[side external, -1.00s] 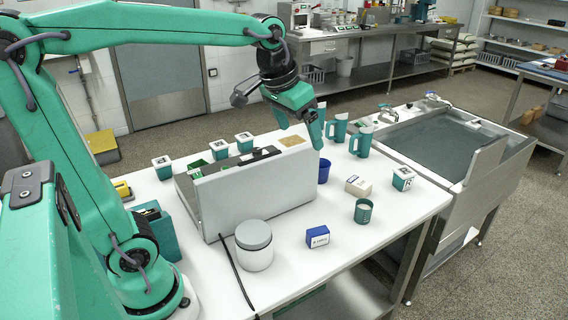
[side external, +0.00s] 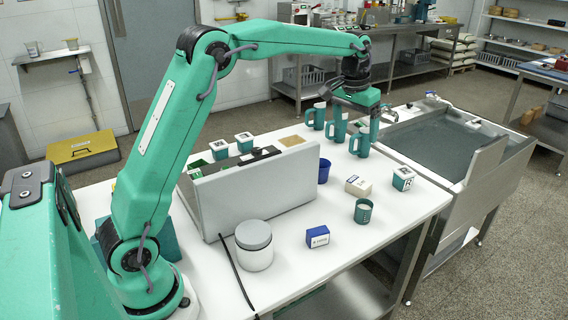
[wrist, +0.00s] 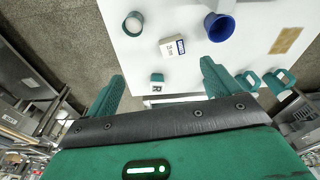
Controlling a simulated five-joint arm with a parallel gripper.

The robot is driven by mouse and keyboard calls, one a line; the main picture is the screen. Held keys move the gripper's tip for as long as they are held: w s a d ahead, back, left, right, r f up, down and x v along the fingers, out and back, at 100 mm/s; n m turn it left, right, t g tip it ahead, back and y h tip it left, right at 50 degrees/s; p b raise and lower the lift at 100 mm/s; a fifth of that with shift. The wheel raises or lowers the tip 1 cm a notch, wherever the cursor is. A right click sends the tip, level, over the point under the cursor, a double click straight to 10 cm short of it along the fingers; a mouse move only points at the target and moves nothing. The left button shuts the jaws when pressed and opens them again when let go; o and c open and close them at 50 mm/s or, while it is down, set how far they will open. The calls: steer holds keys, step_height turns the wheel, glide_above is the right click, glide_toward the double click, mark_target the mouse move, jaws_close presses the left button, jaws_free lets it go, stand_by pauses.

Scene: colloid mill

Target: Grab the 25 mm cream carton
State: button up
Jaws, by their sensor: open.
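The cream carton (side external: 358,186) lies on the white table, right of the blue cup, with a blue panel on one end. In the wrist view the carton (wrist: 172,46) shows beyond the fingertips, in the gap between them, and is not touched. My gripper (side external: 374,128) is above the table's back right part, behind the carton and close to the teal jugs in the picture. In the wrist view my gripper (wrist: 162,70) has its green fingers wide apart with nothing held.
A teal-and-white tub (side external: 403,179) stands right of the carton, a green cup (side external: 363,212) in front and a blue cup (side external: 323,172) to its left. Teal jugs (side external: 337,130) stand behind. A grey case (side external: 262,190) takes up the table's middle. A sink (side external: 440,142) adjoins at right.

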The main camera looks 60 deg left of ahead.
steer(key=w+a+f+g, duration=0.1)
steer(key=w+a+f, duration=0.1)
steer(key=w+f, duration=0.5)
glide_above(359, 182)
steer(key=shift+n+g, duration=0.4)
step_height(359, 182, down, 8)
steer(key=shift+f, duration=0.15)
steer(key=shift+w+a+f, duration=0.1)
steer(key=shift+w+f, duration=0.05)
steer(key=shift+f, duration=1.6)
steer(key=shift+f, duration=2.55)
steer(key=c, duration=1.1)
steer(key=shift+r, duration=0.2)
